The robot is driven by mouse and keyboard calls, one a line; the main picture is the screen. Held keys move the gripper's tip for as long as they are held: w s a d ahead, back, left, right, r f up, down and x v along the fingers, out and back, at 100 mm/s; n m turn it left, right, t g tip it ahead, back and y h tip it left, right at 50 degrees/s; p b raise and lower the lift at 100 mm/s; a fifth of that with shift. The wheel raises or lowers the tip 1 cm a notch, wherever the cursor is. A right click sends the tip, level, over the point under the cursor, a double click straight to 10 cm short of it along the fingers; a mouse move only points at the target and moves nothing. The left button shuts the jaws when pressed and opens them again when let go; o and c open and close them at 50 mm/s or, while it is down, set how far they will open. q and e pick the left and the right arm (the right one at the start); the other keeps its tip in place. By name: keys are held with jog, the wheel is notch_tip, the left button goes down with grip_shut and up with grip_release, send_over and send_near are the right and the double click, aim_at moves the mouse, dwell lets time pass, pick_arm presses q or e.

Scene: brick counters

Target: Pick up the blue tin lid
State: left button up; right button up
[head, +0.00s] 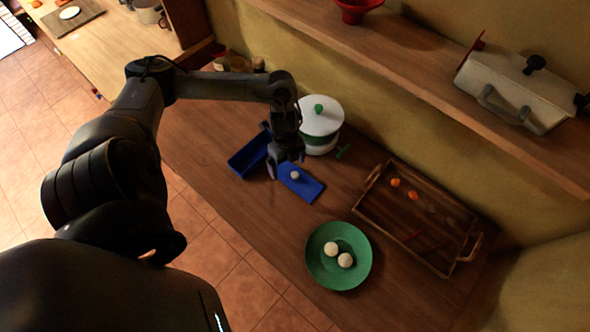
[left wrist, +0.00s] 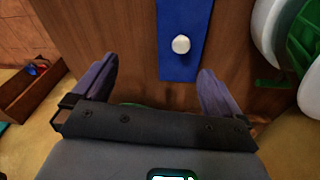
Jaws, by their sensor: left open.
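The blue tin lid (head: 299,182) is a flat rectangle with a pale round knob (head: 295,174). It lies on the wooden counter next to the open blue tin (head: 248,156). My left gripper (head: 285,168) is above the counter at the lid's upper left end, open and empty. In the left wrist view the lid (left wrist: 182,62) and its white knob (left wrist: 181,44) show ahead of the gap between the fingers (left wrist: 155,85), nearer the right finger. No contact with the lid is visible. My right gripper is not in view.
A white pot (head: 321,121) with a green knob stands close behind the lid. A green plate (head: 325,274) with two pale round items and a wooden tray (head: 376,211) are to the right. A shelf (head: 420,75) overhangs the back. Bare counter (head: 265,215) lies in front.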

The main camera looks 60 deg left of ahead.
aim_at(294, 174)
pick_arm(q)
jog(key=shift+t, duration=0.4)
jog(key=f, duration=0.1)
jog(key=w+f, duration=0.1)
jog(key=w+f+b, duration=0.1)
jog(key=shift+w+a+f, duration=0.25)
jog(key=shift+a+f, duration=0.05)
jog(key=shift+a, duration=0.05)
jog(key=shift+d+f, duration=0.2)
jog(key=shift+f, duration=1.35)
jog(key=shift+d+f, duration=0.2)
jog(key=shift+f, duration=1.3)
jog(key=c, duration=0.8)
